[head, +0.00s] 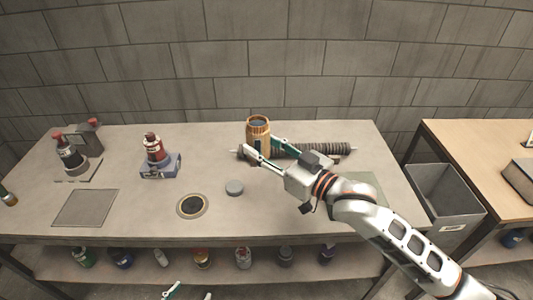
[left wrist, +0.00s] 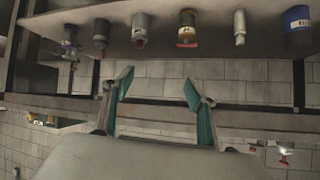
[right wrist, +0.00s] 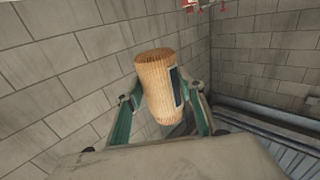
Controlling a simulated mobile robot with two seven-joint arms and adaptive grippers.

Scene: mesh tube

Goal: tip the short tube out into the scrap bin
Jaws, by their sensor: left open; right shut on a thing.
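My right gripper (head: 263,147) is shut on a tan ribbed cylinder (head: 258,128) with a dark label, near the back of the bench. The cylinder stands roughly upright; its top shows a dark grey round inside the rim. I cannot tell whether that is the short tube, or whether the cylinder touches the bench. The right wrist view shows the cylinder (right wrist: 158,85) between the fingers. The scrap bin (head: 445,190), a grey box with a pale label, stands at the right between two benches. My left gripper (left wrist: 157,82) is open and empty, low before the bench shelf.
A dark ribbed tube (head: 315,150) on a rod lies behind my right gripper. A grey disc (head: 234,187), a round ringed hole (head: 192,206) and a red-topped bottle (head: 154,148) on a blue-grey block are to the left. Several bottles line the lower shelf (head: 130,262).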

